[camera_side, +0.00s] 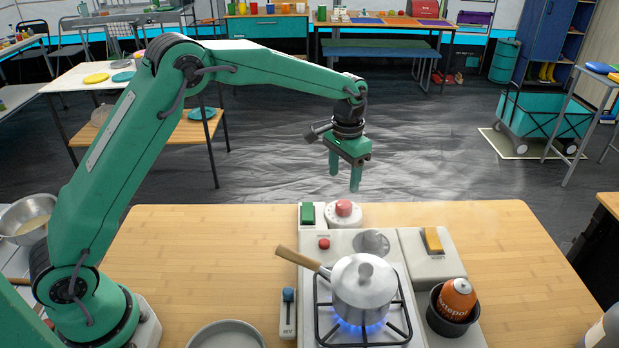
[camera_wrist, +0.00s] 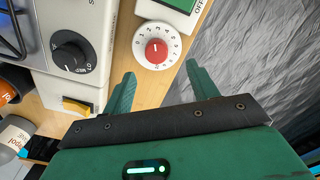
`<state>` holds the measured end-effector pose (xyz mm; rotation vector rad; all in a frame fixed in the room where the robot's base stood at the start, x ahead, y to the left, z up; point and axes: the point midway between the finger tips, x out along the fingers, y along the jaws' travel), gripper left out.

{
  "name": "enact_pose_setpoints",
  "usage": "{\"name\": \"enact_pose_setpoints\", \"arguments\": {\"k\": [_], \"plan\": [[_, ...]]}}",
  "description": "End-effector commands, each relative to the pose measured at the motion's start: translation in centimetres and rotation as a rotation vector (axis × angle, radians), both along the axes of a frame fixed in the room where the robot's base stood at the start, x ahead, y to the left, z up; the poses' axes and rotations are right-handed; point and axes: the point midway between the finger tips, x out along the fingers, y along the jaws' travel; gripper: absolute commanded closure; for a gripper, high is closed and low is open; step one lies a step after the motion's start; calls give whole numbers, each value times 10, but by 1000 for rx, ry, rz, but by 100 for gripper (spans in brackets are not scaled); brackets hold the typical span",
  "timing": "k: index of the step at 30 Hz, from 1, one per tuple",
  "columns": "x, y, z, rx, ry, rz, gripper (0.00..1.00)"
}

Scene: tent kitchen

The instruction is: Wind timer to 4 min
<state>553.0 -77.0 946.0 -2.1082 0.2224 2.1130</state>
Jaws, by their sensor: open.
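The timer is a white round dial with a red knob (camera_side: 343,208) at the back edge of the wooden table. In the wrist view the timer (camera_wrist: 156,46) shows dark numbers around its rim, and its red knob lies ahead of the fingertips. The exact setting is too small to read. My gripper (camera_side: 345,186) points down above and slightly behind the timer, with its two green fingers apart. In the wrist view the open gripper (camera_wrist: 160,82) has nothing between its fingers and is not touching the knob.
A pot (camera_side: 364,287) with a wooden handle stands on a lit gas burner with blue flame. A green-topped switch box (camera_side: 308,214) sits left of the timer. A yellow switch (camera_side: 433,240) and an orange bottle in a dark bowl (camera_side: 452,309) are right. The table's left side is mostly clear.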

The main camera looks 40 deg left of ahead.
Motion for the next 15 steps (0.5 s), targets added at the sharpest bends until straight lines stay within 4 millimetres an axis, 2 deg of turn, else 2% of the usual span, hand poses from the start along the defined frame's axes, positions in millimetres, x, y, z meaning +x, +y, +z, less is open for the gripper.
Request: {"name": "enact_pose_setpoints", "arguments": {"k": [10,15], "plan": [[1,-1,-6,1,3,-1,41],[1,-1,-17,1,4,-1,41]]}}
